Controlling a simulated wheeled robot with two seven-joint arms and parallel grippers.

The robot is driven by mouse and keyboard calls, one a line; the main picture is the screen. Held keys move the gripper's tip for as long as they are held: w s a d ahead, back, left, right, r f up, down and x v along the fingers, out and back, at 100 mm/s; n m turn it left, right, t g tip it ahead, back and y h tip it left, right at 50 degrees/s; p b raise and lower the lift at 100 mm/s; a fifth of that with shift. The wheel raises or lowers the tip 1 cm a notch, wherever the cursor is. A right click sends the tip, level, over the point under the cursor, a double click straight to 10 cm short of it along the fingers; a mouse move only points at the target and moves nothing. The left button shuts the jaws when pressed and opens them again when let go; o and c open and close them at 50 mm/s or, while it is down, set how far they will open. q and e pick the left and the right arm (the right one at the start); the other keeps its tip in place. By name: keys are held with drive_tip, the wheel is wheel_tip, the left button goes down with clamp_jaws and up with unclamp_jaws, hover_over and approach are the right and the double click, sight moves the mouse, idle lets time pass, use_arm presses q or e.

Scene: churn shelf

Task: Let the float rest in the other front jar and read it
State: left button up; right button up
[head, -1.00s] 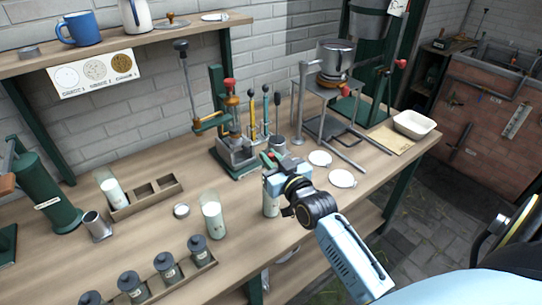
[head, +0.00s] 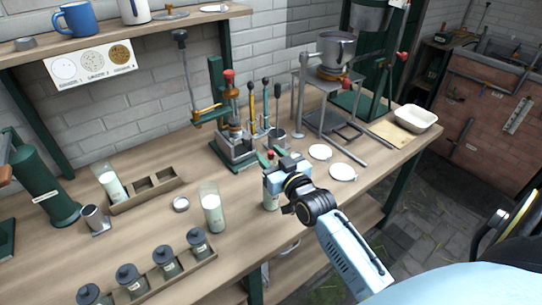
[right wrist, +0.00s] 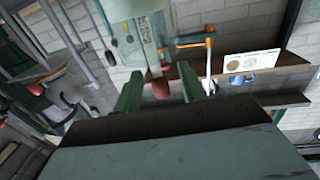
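A clear front jar (head: 212,212) with pale liquid stands on the bench. The other front jar (head: 271,200) stands to its right, partly hidden behind my right gripper (head: 271,160). The float's red knob (right wrist: 161,88) shows between the two green fingers in the right wrist view, with a gap on each side. Its scaled stem (right wrist: 150,48) reaches down into the glass of the right jar; that view is upside down. My right gripper is open around the knob. My left gripper is not in view.
A wooden rack (head: 153,197) holds another jar at the left. Several dark lidded pots stand in a tray (head: 204,270) at the front edge. A lever press (head: 236,150) stands behind the jars. White discs (head: 342,172) lie to the right. A small round lid (head: 181,204) lies beside the left jar.

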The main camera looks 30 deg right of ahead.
drive_tip(key=s+a, duration=0.1)
drive_tip(key=s, duration=1.2)
drive_tip(key=shift+s, duration=0.15)
